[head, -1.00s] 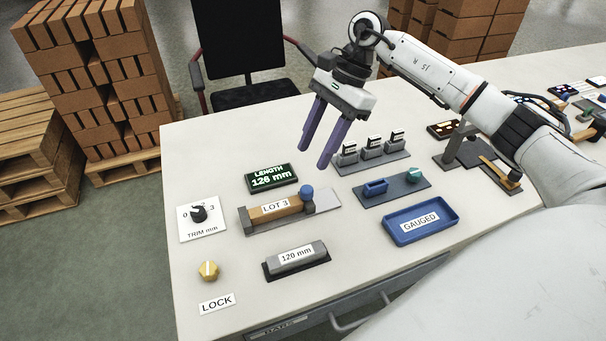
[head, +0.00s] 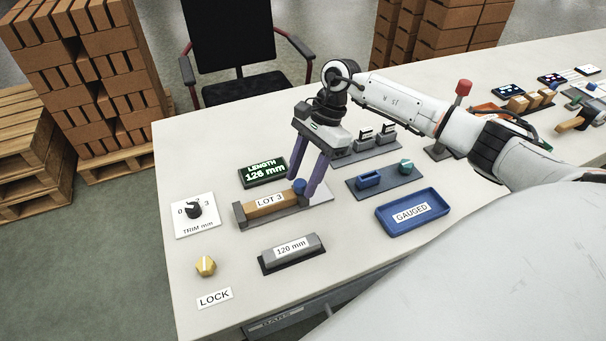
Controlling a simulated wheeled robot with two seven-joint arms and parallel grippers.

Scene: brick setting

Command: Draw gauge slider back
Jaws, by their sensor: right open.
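The gauge (head: 319,193) is a grey rail with an orange-brown brick labelled LOT 3 (head: 268,201) lying on it. The gauge slider, with a blue round knob (head: 299,185), sits at the brick's right end. My right gripper (head: 301,187) is open, its two purple fingers pointing down at the knob, one on either side of it as seen here. I cannot tell whether they touch it. The LENGTH display (head: 263,172) reads 126 mm. My left gripper is not in view.
A trim dial (head: 196,210), a yellow lock knob (head: 205,266) and a grey 120 mm block (head: 291,251) stand around the gauge. A blue GAUGED tray (head: 413,211) and a plate with a blue holder and teal knob (head: 386,179) are to the right.

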